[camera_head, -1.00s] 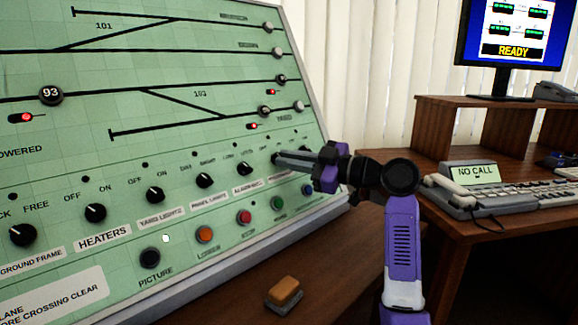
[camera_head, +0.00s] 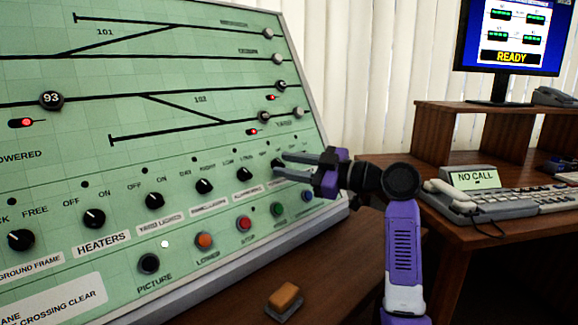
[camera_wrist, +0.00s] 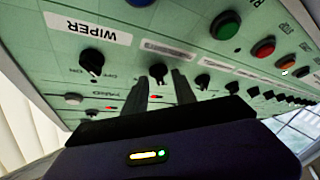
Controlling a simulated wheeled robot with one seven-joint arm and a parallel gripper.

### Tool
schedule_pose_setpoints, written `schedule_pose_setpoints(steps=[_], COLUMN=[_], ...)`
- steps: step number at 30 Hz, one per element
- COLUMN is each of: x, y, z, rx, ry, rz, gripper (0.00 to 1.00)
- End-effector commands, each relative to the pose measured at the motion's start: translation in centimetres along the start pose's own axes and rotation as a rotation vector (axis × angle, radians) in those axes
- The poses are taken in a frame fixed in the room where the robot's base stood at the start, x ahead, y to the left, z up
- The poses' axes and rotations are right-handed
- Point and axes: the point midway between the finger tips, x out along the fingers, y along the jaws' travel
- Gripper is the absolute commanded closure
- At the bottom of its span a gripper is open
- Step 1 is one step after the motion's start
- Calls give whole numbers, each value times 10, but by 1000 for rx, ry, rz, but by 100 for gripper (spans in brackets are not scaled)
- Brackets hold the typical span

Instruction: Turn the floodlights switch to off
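A row of black rotary knobs runs along the lower green panel. My gripper (camera_head: 280,163) is at the right part of this row, its two fingers apart. A black knob (camera_head: 278,164) sits at the fingertips; in the wrist view this knob (camera_wrist: 158,74) shows between the tips of my gripper (camera_wrist: 159,80), with a gap to each finger visible. Its label (camera_wrist: 168,49) is too blurred to read, so I cannot confirm which is the floodlights switch. The knob marked WIPER (camera_wrist: 91,62) is beside it in the wrist view. The fingers appear empty.
Coloured push buttons, including a red one (camera_head: 244,223) and a green one (camera_head: 277,209), lie below the knobs. More knobs such as HEATERS (camera_head: 94,218) continue left. An orange-topped block (camera_head: 285,297) sits on the wooden desk. A phone console (camera_head: 470,192) stands right.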

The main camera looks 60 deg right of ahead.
Motion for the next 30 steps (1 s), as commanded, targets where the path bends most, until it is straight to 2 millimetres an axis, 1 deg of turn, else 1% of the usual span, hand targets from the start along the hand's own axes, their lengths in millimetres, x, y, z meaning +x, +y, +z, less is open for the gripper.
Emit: schedule_pose_setpoints(steps=[4, 12, 15, 20, 30], x=[-14, -58, -69, -77, -77], y=[1, 1, 1, 0, 0], z=[0, 0, 0, 0, 1], rx=[1, 0, 1, 0, 0], ry=[-2, -3, -2, -1, -1], rz=[2, 3, 1, 0, 0], gripper=[67, 67, 67, 67, 67])
